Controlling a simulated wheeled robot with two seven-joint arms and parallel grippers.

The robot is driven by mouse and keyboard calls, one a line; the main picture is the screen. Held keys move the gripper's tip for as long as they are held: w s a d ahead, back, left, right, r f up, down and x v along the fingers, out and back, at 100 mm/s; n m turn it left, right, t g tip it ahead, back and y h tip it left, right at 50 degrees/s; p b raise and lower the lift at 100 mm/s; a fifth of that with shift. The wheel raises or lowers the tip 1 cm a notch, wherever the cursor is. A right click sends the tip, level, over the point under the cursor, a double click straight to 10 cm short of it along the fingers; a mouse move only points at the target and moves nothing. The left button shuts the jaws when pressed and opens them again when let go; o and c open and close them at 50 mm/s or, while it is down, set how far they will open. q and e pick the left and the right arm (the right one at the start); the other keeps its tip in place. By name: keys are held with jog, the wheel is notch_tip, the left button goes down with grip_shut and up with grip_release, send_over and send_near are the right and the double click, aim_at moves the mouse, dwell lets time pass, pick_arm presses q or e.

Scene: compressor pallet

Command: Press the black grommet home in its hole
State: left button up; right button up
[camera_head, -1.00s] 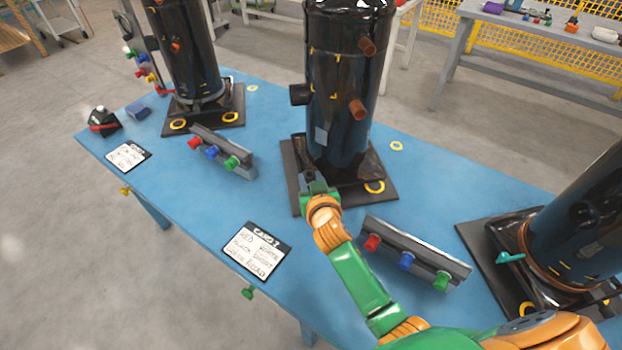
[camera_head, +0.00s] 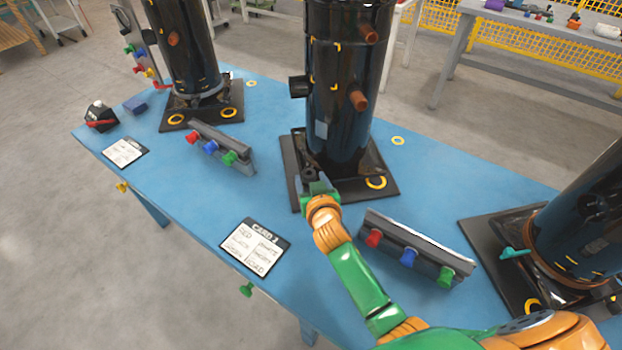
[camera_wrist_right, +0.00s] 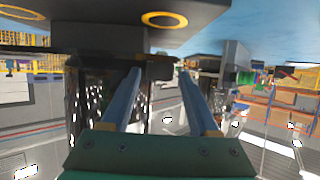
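The middle black compressor (camera_head: 338,110) stands upright on a dark base plate (camera_head: 391,190). A small dark round piece that looks like the black grommet (camera_head: 308,172) is at the plate's front left corner, right at my right gripper's tips. My right gripper (camera_head: 312,183) reaches in low there. In the right wrist view its two long fingers (camera_wrist_right: 160,72) stand apart, with the dark grommet (camera_wrist_right: 156,68) between their tips. The hole itself is hidden, and I cannot tell how deep the grommet sits. My left gripper is not in view.
A rail with red, blue and green knobs (camera_head: 418,246) stands right of my arm; a similar rail (camera_head: 222,147) is to the left. A card (camera_head: 255,247) lies on the blue table (camera_head: 195,205). Other compressors stand at left (camera_head: 187,50) and right (camera_head: 580,235).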

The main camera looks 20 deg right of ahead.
jog(key=shift+o, duration=0.2)
jog(key=p+v, duration=0.1)
jog(key=v, duration=0.6)
dwell(0.3)
